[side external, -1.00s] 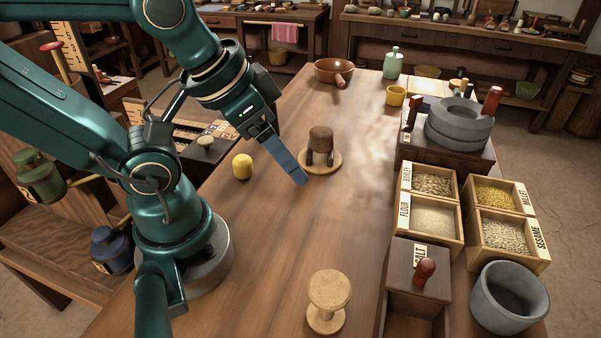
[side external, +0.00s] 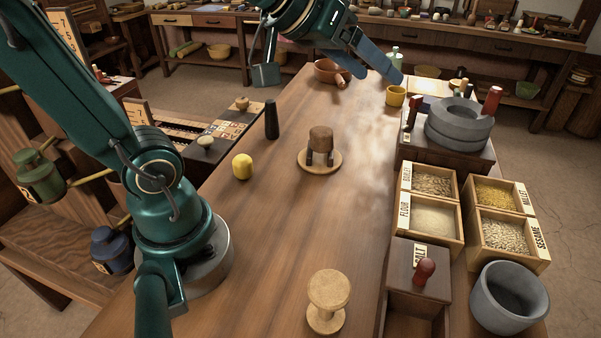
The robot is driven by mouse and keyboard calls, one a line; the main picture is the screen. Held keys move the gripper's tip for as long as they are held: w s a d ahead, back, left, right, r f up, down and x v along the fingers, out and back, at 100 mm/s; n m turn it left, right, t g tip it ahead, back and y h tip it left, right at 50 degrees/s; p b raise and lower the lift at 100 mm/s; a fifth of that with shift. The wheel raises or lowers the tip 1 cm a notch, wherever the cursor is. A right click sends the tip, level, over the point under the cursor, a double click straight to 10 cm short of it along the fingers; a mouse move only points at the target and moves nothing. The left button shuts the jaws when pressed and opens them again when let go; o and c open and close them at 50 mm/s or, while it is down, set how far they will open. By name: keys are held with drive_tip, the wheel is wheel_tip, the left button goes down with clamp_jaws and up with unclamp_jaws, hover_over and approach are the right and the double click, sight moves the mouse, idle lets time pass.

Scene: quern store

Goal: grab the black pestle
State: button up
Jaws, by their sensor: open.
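The black pestle (side external: 271,119) stands upright near the table's left edge, beyond a small yellow rounded thing. Nothing covers it. My gripper (side external: 373,71) is at the far end of the table, up and to the right of the pestle in the picture and well apart from it.
A wooden piece on a round base (side external: 321,140) stands right of the pestle. The yellow thing (side external: 242,166) is nearer. A brown bowl (side external: 326,72) and yellow cup (side external: 396,96) are by my fingers. A stone quern (side external: 459,126) and grain boxes line the right side.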

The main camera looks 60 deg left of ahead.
drive_tip(key=w+a+n+t+y, duration=0.1)
drive_tip(key=w+a+n+y, duration=0.3)
drive_tip(key=a, duration=0.5)
drive_tip(key=n+g+y, duration=0.7)
drive_tip(key=y, duration=0.2)
hover_over(270, 106)
wheel_tip(270, 106, down, 4)
drive_tip(key=f, duration=1.3)
drive_tip(key=shift+s+d+f, duration=0.1)
drive_tip(key=shift+d+f, duration=0.05)
drive_tip(key=shift+d, duration=0.15)
drive_tip(key=shift+a+f, duration=0.1)
drive_tip(key=shift+f, duration=0.25)
drive_tip(key=shift+t, duration=0.3)
drive_tip(key=shift+x, duration=2.45)
clamp_jaws()
